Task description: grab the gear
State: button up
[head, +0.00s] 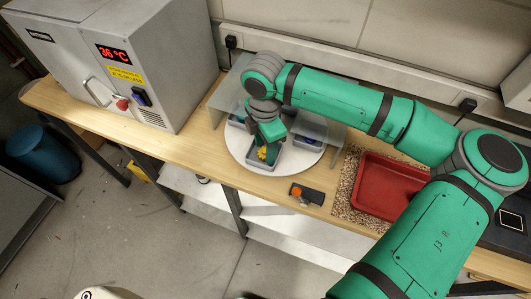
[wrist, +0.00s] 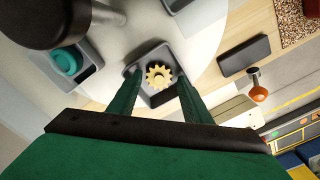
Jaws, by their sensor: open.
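The gear (wrist: 159,76) is pale yellow and toothed. It lies in a small dark grey tray (wrist: 164,51) on a round white plate (wrist: 115,76). In the head view the gear (head: 262,153) shows as a small yellow spot just below my gripper (head: 266,146). In the wrist view my gripper (wrist: 160,84) is open, with one green finger on each side of the gear. The fingers seem to be over or at the tray's edges. I cannot tell how high they are above the gear, and nothing is held.
Other trays stand on the plate, one holding a teal round part (wrist: 65,63). A clear panel (head: 322,128) stands behind it. A dark block with an orange knob (head: 297,192), a red tray (head: 385,188) and a grey oven (head: 150,65) are on the bench.

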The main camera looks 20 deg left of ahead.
jog(key=shift+f, duration=0.65)
jog(key=shift+w, duration=0.15)
jog(key=c, duration=0.8)
jog(key=shift+r, duration=0.1)
